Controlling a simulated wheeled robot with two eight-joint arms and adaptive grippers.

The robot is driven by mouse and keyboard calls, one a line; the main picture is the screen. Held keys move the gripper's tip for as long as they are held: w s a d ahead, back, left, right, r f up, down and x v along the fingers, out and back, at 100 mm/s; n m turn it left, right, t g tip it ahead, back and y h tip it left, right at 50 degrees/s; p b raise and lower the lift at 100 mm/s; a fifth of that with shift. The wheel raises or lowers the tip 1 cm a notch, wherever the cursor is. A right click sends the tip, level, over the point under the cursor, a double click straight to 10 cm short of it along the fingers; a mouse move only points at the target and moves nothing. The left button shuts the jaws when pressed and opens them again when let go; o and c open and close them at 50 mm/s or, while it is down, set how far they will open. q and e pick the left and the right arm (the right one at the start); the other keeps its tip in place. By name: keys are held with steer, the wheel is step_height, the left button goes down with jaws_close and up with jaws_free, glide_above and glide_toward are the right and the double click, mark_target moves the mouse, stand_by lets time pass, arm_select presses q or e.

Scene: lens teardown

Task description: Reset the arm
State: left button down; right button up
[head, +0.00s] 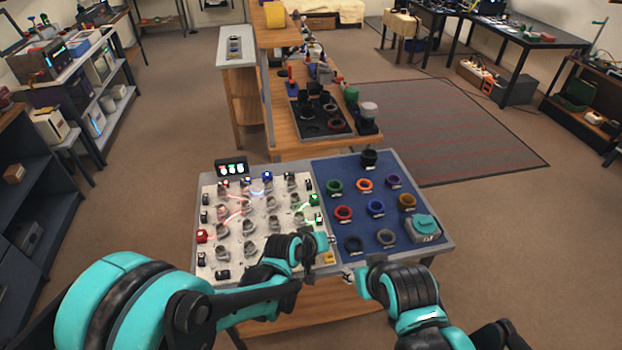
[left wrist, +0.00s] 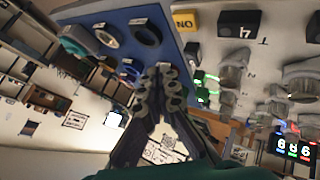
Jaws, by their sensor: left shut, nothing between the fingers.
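My left gripper (head: 326,243) is over the front edge of the board, near the seam between the white panel (head: 232,257) and the blue panel (head: 330,228). In the left wrist view its black fingers (left wrist: 165,80) are together with nothing between them. The fingertips appear in front of the blue panel's edge; I cannot tell if they touch it. My right arm comes in at the lower right of the head view, left of a teal device (head: 423,227). Its fingers cannot be made out clearly.
Several grey posts (head: 249,243) stand on the white panel among glowing lines. Colored rings, such as an orange ring (head: 364,185) and a red ring (head: 343,213), lie on the blue panel. A small display (head: 231,168) is at the back left. A wooden bench (head: 284,110) stands behind.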

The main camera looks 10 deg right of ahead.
arm_select(q)
steer(key=s+a+r+y, duration=0.1)
steer(key=s+a+r, duration=0.25)
steer(key=a, duration=0.45)
steer(key=s+a+r+y, duration=0.2)
steer(key=a+r, duration=0.2)
steer(key=a, duration=0.4)
steer(key=s+a+r+y, duration=0.1)
steer(key=s+a+r, duration=0.2)
steer(key=a, duration=0.5)
steer(key=s+a+y, duration=0.2)
steer(key=s+a, duration=0.6)
steer(key=shift+a+t+y, duration=0.15)
steer(key=shift+t+y, duration=0.15)
steer(key=shift+r, duration=0.1)
